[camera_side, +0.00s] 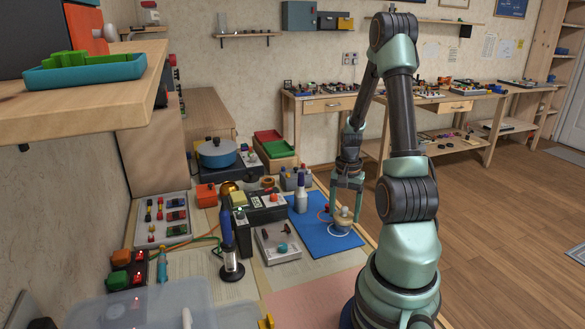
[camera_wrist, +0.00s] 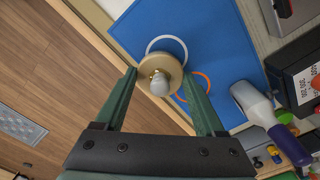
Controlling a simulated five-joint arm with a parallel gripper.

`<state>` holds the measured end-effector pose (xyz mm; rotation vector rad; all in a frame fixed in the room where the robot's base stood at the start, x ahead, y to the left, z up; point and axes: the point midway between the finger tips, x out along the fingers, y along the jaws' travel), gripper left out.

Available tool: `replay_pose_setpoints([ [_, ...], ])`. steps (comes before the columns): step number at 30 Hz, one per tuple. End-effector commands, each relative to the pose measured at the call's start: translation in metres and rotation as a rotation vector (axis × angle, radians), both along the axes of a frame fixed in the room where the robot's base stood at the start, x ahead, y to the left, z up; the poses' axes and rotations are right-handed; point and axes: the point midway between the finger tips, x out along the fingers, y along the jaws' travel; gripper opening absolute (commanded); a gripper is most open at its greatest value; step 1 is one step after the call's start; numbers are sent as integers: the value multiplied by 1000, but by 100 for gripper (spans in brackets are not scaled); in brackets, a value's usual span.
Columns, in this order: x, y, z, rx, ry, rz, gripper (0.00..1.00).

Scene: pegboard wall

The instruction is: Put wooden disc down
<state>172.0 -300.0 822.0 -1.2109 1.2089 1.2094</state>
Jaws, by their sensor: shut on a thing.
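The wooden disc (camera_wrist: 174,69) is pale and round, with a metallic and grey knob on its top. It also shows in the side view (camera_side: 343,221). My gripper (camera_side: 346,198) points down and is shut on the disc, with one green finger at each side of it in the wrist view (camera_wrist: 159,76). The disc is over the near right part of the blue mat (camera_side: 313,238), beside or partly over a white ring (camera_wrist: 166,38) marked there. An orange ring (camera_wrist: 203,82) lies next to it, partly hidden by a finger. I cannot tell whether the disc touches the mat.
A black box (camera_side: 262,210) and a grey tray (camera_side: 279,243) with small parts lie further left. The bench edge runs close to the right of the mat, with wooden floor beyond.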

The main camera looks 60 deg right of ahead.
Motion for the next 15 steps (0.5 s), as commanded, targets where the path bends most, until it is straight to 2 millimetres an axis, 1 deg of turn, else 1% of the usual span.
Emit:
replay_pose_setpoints([
  [13, 0, 0, -6, 0, 0, 0, 18],
  [14, 0, 0, -6, -1, 0, 0, 79],
  [15, 0, 0, -6, -1, -1, 0, 94],
])
